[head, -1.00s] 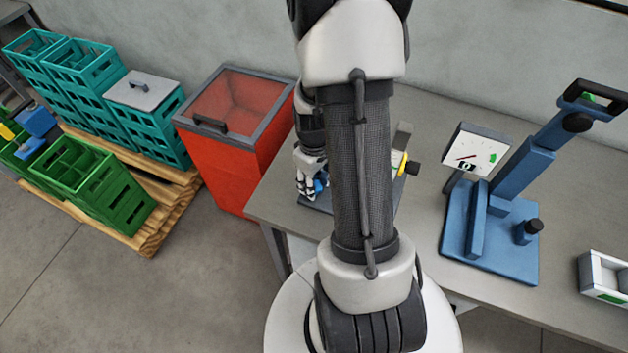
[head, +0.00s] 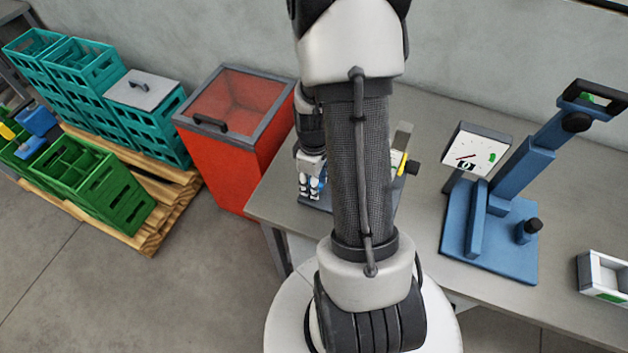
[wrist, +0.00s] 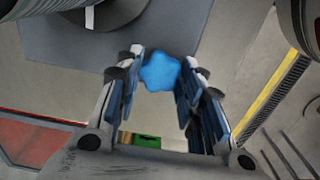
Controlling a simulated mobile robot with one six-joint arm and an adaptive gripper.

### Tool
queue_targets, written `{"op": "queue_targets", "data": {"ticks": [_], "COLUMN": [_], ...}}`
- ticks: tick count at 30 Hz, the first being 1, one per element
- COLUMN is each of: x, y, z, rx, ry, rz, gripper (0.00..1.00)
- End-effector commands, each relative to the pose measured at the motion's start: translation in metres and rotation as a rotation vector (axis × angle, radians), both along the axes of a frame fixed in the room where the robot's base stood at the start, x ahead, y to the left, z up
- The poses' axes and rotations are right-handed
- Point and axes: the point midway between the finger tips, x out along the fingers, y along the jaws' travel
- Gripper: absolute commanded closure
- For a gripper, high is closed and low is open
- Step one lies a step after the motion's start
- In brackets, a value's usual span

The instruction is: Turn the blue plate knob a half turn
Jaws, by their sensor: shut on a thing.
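The blue plate knob (wrist: 160,72) is a lobed, star-like knob between my two fingers in the wrist view. My gripper (wrist: 168,66) is shut on it, with the fingertips at its sides. In the head view my gripper (head: 311,184) is low over the left end of the bench, at the grey base of a small device. My own arm hides most of that device, and the knob cannot be made out clearly there.
A grey bench (head: 425,135) carries a blue stand with a dial (head: 490,225) and a pale box (head: 605,275) at right. A red bin (head: 235,150) stands close left of the bench. Green crates (head: 100,190) stand on a pallet further left.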

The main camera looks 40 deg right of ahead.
Motion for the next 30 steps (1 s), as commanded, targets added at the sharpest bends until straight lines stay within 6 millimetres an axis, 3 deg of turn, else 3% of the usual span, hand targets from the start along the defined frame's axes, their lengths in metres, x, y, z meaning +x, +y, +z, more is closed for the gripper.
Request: {"op": "queue_targets", "data": {"ticks": [2, 3, 12, 23, 30], "x": [0.000, 0.000, 0.000, 0.000, 0.002], "y": [0.000, 0.000, 0.000, 0.000, -0.001], "z": [0.000, 0.000, 0.000, 0.004, 0.043], "rx": [-0.001, -0.001, 0.000, -0.001, -0.005], "ry": [-0.001, -0.001, 0.000, -0.002, -0.006], "rz": [0.000, -0.001, -0.001, -0.001, -0.001], "gripper": [0.88, 0.63, 0.43, 0.43, 0.43]}}
